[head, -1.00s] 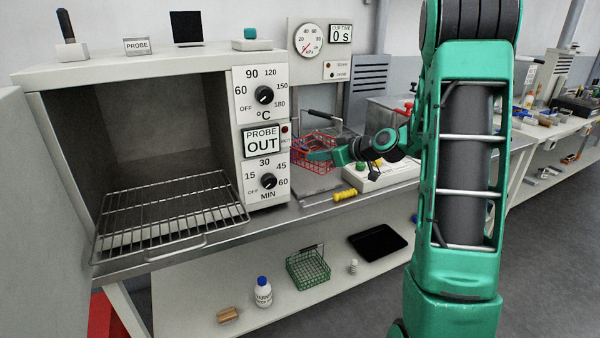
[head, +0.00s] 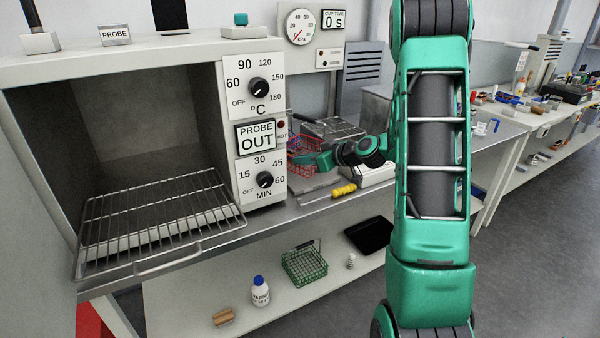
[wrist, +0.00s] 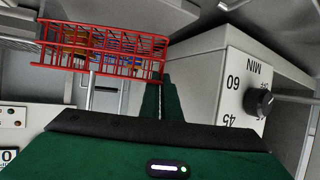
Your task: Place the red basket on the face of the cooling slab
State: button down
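The red basket (head: 299,157) is an open wire basket beside the oven's control panel, with its left end partly hidden behind the panel. In the wrist view the red basket (wrist: 105,50) fills the upper left, with orange and blue items in it. My gripper (head: 318,158) is at the basket's right side. In the wrist view my gripper's fingers (wrist: 161,84) are close together at the basket's end wall and look shut on it. A flat grey metal surface (head: 312,188) lies below the basket; I cannot tell whether it is the cooling slab. Contact underneath is hidden.
The open oven (head: 130,130) with a pulled-out wire rack (head: 160,215) stands left of the basket. A yellow-handled tool (head: 343,190) lies at the bench's front edge. A green basket (head: 304,265), a bottle (head: 260,291) and a black tray (head: 369,235) are on the lower shelf.

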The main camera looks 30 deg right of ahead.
aim_at(309, 169)
jog(key=shift+f, duration=1.95)
jog(key=c, duration=2)
grip_release()
jog(key=shift+s, duration=0.1)
jog(key=shift+d, duration=0.1)
